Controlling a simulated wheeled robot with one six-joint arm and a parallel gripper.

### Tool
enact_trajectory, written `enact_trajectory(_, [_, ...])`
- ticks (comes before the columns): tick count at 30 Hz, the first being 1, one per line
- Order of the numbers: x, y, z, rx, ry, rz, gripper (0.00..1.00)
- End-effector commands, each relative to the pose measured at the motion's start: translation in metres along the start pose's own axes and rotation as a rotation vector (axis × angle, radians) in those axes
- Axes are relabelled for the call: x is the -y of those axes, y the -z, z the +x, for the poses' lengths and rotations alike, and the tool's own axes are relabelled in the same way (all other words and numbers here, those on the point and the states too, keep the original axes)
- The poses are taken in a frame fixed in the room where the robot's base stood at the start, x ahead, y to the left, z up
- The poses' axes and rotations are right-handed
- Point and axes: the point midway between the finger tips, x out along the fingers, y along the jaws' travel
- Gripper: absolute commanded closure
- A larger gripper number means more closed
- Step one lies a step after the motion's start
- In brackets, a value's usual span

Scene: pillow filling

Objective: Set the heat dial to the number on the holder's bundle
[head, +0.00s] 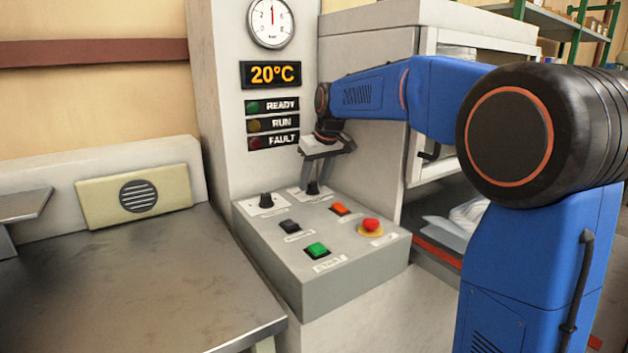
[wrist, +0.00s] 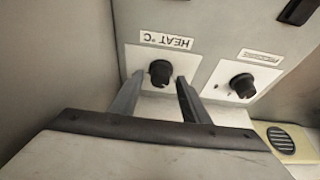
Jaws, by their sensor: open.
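The heat dial is a black knob (wrist: 160,72) on a white plate labelled "HEAT °C", which reads upside down in the wrist view. In the head view the dial (head: 313,188) is at the back right of the grey control box (head: 350,262). My gripper (head: 317,179) points down over it. In the wrist view my open gripper (wrist: 160,82) has one finger on each side of the knob; I cannot tell whether they touch it. The display (head: 270,74) reads 20°C. I cannot make out the dial's setting. No holder or numbered bundle can be made out.
A second black knob (head: 266,201) stands left of the dial. A black switch (head: 289,226), green button (head: 317,250), orange button (head: 340,209) and red stop button (head: 370,225) sit in front. The column with the gauge (head: 271,22) rises close behind.

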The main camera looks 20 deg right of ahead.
Motion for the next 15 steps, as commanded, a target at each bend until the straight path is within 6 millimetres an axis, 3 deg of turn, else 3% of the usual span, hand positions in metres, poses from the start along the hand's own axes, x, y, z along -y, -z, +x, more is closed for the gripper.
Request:
enact_trajectory(2, [0.0,0.0,-0.0001,0.0,0.0,0.0,0.6])
enact_trajectory(6, [0.0,0.0,-0.0002,0.0,0.0,0.0,0.94])
enact_trajectory(7, [0.0,0.0,-0.0002,0.0,0.0,0.0,0.98])
enact_trajectory(15, [0.0003,0.0001,-0.0004,0.0,-0.007,0.016,0.98])
